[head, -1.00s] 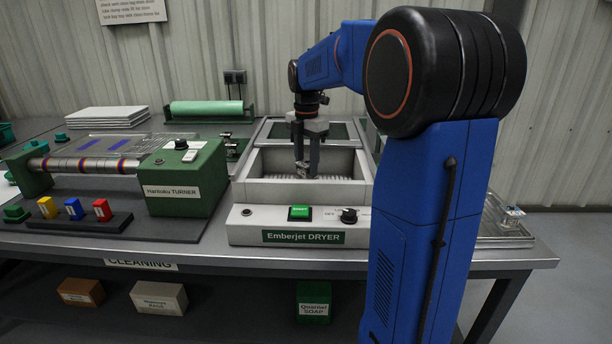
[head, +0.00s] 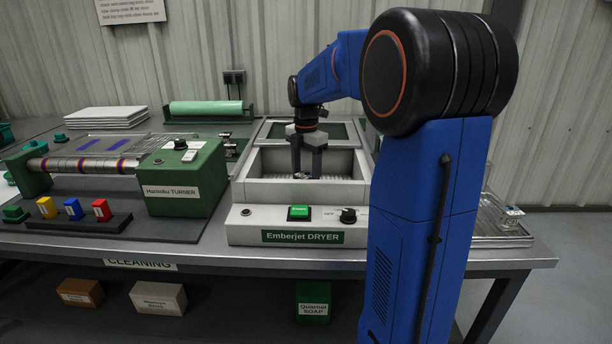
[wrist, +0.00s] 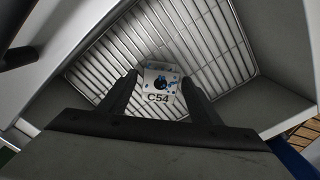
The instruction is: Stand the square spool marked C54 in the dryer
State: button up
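The square spool marked C54 (wrist: 160,77) is a small pale block with blue specks and a dark central hole. In the wrist view it rests on the wire rack (wrist: 215,40) inside the dryer, its marked face toward the camera. The dryer (head: 245,222) is a light grey open box with a green button. My gripper (head: 306,173) reaches down into it. Its two fingers are spread on either side of the spool, with visible gaps. In the head view the spool is mostly hidden by the fingers and front wall.
The Harinaku turner (head: 190,190) stands left of the dryer, with red, blue and yellow blocks (head: 73,208) in front of it. The dryer's walls closely surround my gripper.

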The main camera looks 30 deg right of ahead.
aim_at(306, 174)
notch_tip(306, 174, up, 12)
dwell(0.6)
jog(key=shift+r, duration=0.1)
dwell(0.4)
